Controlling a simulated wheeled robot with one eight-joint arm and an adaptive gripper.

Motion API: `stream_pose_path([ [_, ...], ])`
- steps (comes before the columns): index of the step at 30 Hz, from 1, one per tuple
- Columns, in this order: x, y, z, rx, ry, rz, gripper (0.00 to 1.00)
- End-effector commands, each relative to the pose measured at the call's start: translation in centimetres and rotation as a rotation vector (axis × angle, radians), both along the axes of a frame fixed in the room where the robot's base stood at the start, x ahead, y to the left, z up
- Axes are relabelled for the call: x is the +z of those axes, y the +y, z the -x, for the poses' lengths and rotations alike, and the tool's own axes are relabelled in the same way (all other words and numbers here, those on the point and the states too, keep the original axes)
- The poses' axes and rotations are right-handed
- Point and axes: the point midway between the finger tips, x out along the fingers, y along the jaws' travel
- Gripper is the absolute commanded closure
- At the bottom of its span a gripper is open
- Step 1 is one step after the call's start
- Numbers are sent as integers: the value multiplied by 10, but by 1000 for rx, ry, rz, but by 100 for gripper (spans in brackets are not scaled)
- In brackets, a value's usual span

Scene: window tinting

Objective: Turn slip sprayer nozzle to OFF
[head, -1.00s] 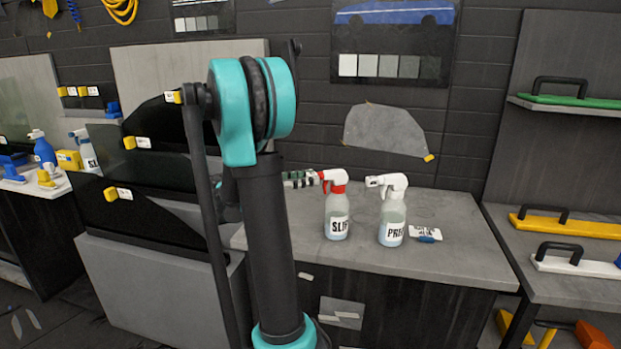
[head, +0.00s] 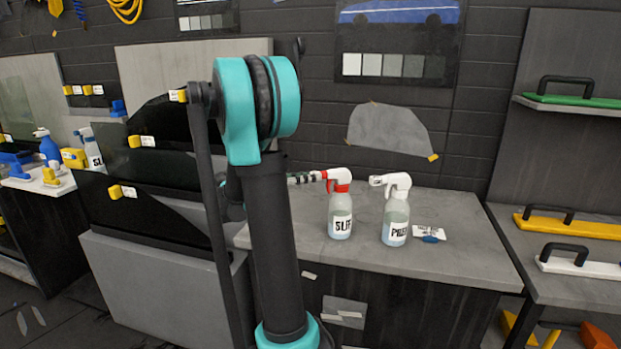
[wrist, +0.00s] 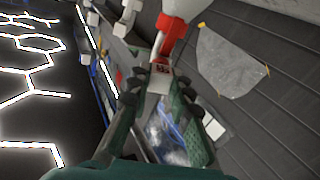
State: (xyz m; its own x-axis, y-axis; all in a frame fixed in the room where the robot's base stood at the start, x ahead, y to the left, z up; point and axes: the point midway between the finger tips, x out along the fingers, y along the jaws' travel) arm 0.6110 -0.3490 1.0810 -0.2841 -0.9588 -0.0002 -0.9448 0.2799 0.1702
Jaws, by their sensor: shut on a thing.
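The slip sprayer (head: 341,213) stands upright on the grey bench, a clear bottle with a white head, red collar and trigger, and a label partly reading SLIP. Its nozzle points left, and my gripper (head: 306,178) is closed around it from the left. In the wrist view the small pale nozzle (wrist: 160,73) sits between the fingertips of my gripper (wrist: 161,84), with a red mark on its face too small to read. The red trigger (wrist: 173,38) shows just beyond. The nozzle's setting cannot be told.
The white-headed PREP sprayer (head: 396,216) stands close on the right, with a small packet (head: 429,232) beside it. Dark tint panels (head: 150,190) lean at the left. The bench front right (head: 450,262) is clear.

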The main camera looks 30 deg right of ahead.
Motion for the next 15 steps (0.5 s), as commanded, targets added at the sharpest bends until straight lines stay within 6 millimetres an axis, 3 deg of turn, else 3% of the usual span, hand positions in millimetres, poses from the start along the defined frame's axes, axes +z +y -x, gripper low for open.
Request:
stream_pose_path([
  [15, 0, 0, 0, 0, 459, -136, 100],
])
